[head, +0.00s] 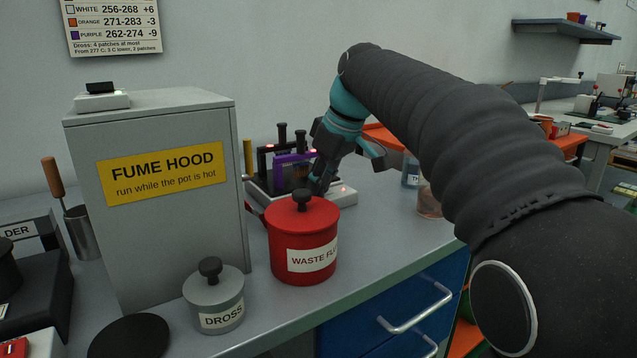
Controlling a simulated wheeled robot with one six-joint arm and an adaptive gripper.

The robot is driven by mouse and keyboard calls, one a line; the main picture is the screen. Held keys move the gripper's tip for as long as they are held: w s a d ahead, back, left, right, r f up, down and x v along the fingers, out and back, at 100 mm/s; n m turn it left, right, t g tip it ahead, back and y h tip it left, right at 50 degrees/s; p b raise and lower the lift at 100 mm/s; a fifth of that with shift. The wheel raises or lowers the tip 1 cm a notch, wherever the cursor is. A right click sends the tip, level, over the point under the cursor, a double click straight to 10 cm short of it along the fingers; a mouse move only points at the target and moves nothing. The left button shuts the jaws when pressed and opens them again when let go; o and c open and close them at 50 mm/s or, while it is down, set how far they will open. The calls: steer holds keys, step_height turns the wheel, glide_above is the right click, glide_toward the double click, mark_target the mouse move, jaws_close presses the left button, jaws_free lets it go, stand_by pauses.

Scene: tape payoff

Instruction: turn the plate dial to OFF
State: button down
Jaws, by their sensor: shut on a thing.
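A pale plate unit (343,196) with small red lights stands at the back of the bench, behind the red waste flux pot. My gripper (319,188) points down at the front of this unit. Its fingers are shut on what appears to be the plate dial. The dial itself is hidden by the fingers and the pot's knob, so its setting cannot be read. Black and purple upright frames (293,160) stand on the unit, just left of my gripper.
The red waste flux pot (300,250) stands close in front of my gripper. The grey fume hood (165,255) is to the left, with the dross pot (213,292) before it. Jars (428,203) stand right of the plate. The bench front right of the red pot is clear.

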steer(key=n+g, duration=0.1)
steer(key=n, duration=0.2)
steer(key=n+g, duration=0.1)
steer(key=n, duration=0.2)
steer(key=shift+w+n+g+y, duration=0.2)
steer(key=shift+n+g+y, duration=0.1)
steer(key=shift+y, duration=0.1)
steer(key=n+g, duration=0.1)
steer(key=n, duration=0.1)
steer(key=n+g, duration=0.1)
steer(key=n, duration=0.2)
steer(key=shift+h, duration=0.3)
steer(key=shift+n, duration=0.3)
steer(key=c, duration=1.2)
jaws_free()
steer(key=shift+c, duration=0.2)
